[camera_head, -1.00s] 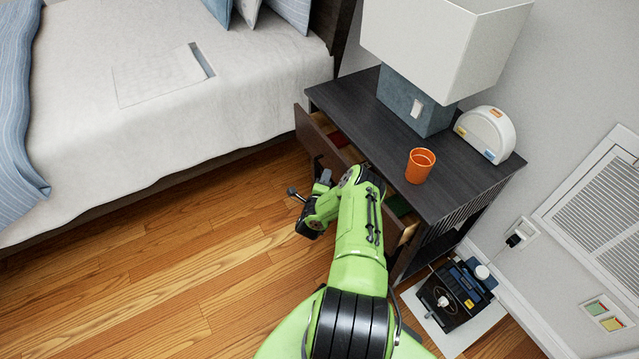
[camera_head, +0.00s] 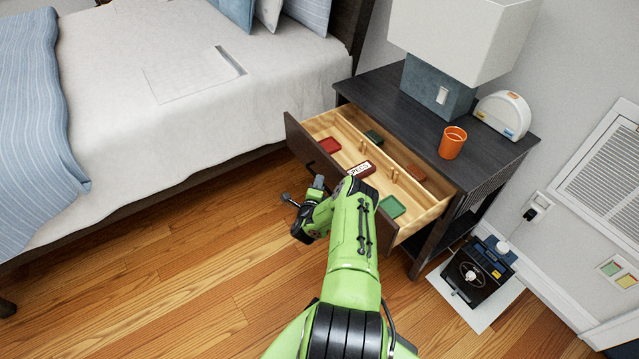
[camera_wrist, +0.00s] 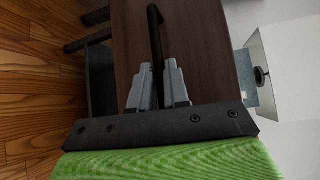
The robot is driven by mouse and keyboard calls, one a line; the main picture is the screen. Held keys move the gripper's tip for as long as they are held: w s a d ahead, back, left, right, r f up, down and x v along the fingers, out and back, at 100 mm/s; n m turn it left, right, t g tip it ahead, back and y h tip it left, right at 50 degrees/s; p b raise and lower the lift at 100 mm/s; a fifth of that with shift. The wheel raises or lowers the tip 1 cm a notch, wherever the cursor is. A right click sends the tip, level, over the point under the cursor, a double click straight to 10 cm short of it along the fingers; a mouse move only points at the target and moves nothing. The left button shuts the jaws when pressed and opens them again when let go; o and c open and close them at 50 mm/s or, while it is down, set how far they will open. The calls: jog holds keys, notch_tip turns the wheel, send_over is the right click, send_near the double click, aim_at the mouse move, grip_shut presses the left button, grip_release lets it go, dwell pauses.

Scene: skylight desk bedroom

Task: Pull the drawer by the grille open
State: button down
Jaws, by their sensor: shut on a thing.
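The drawer (camera_head: 297,141) of the dark nightstand (camera_head: 384,98) stands well open in the head view. Its light wooden inside shows dividers and several small red, green and brown boxes, one with a white label reading "SPECS". In the wrist view my gripper (camera_wrist: 160,85) has its two grey fingers on either side of the black bar handle (camera_wrist: 154,35) on the brown drawer front (camera_wrist: 200,45). It is shut on the handle. In the head view my arm hides part of the drawer front, and the fingers are hard to make out.
On the nightstand stand a lamp (camera_head: 437,88), an orange cup (camera_head: 452,143) and a white rounded device (camera_head: 502,115). The bed (camera_head: 120,130) is at left. A black machine (camera_head: 474,272) sits on the floor by the wall grille (camera_head: 606,180). The floor left of my arm is clear.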

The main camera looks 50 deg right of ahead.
dwell(0.3)
jog(key=c, duration=1.2)
grip_release()
jog(key=shift+o, duration=0.2)
jog(key=p+v, duration=0.5)
jog(key=v, duration=1.1)
jog(key=shift+f, duration=0.15)
